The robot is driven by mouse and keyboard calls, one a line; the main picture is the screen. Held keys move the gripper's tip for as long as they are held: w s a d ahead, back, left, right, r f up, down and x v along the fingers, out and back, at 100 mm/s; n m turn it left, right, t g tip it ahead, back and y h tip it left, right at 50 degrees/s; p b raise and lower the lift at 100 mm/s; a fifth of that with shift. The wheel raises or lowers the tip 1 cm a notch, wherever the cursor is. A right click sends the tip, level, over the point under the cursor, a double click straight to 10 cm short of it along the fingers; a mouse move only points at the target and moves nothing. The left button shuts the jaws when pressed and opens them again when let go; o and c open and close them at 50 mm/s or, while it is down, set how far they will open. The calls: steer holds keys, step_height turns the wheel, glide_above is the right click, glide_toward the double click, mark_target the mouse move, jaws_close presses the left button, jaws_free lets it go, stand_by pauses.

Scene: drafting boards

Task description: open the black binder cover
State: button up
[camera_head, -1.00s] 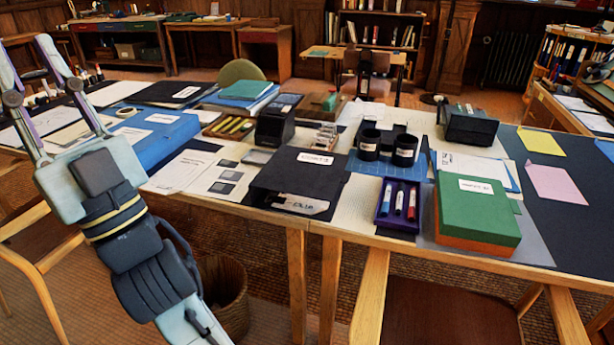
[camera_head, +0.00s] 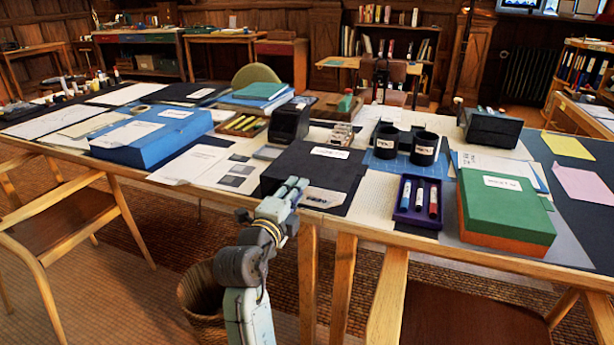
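The black binder (camera_head: 338,172) lies near the front edge of the table, left of the purple tray. Its black cover bears a white label near the far edge. A printed pale sheet (camera_head: 325,198) shows at its front right, below the cover's edge. My gripper (camera_head: 300,186) is in front of the binder and overlaps its front left part in the picture. I cannot tell whether it touches the cover. The fingers are seen small and nearly end-on, so their opening is unclear. My gripper and wrist hide part of the binder's front edge.
A purple tray with markers (camera_head: 405,213) and a green and orange box (camera_head: 505,205) stand to the right. Black cups (camera_head: 424,150) stand behind. A blue box (camera_head: 150,137) and loose papers lie left. A basket (camera_head: 200,295) stands on the floor below.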

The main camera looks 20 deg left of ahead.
mark_target(307, 176)
steer(key=w+p, duration=0.1)
steer(key=w, duration=0.6)
steer(key=shift+w+a+p, duration=0.1)
steer(key=shift+w+p, duration=0.25)
jaws_close()
stand_by(0.5)
